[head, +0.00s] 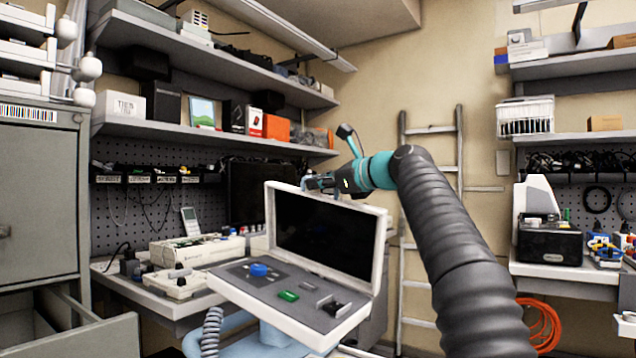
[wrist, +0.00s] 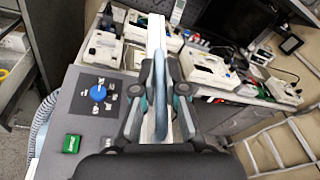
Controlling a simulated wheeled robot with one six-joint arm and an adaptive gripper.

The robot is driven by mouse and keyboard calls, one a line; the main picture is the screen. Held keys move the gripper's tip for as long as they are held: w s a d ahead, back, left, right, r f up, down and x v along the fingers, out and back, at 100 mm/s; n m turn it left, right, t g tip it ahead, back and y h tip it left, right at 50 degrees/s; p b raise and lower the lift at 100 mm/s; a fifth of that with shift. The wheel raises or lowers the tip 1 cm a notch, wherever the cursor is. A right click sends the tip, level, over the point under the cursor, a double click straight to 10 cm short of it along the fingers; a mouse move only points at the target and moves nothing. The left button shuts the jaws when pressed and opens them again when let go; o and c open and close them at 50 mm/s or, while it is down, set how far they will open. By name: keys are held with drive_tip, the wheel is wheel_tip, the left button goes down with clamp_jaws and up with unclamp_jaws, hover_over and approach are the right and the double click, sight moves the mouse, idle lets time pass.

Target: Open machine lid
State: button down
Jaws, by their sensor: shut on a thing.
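The machine (head: 250,309) is a white case with a grey control panel, holding a blue knob (head: 258,269) and a green button (head: 288,296). Its lid (head: 325,230) stands raised, tilted back, with a dark screen on its inner face. My gripper (head: 318,184) is at the lid's top edge. In the wrist view, my gripper (wrist: 168,90) is shut on the blue-grey lid handle (wrist: 162,65), with the white lid edge (wrist: 156,30) seen edge-on beside it. The blue knob (wrist: 97,93) and green button (wrist: 71,144) also show there. The fingertips' exact contact is partly hidden.
A workbench (head: 120,285) with white devices (head: 195,250) stands behind the machine on the left. A ladder (head: 430,130) leans on the back wall. A right bench (head: 560,270) holds a black-and-white machine (head: 548,240). An open drawer (head: 95,335) juts out at lower left.

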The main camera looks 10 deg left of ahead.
drive_tip(key=c, duration=1.5)
unclamp_jaws()
drive_tip(key=shift+w+f, duration=0.1)
drive_tip(key=shift+f, duration=0.05)
drive_tip(key=shift+s+d, duration=0.25)
drive_tip(key=v, duration=1.1)
drive_tip(key=shift+d, duration=0.2)
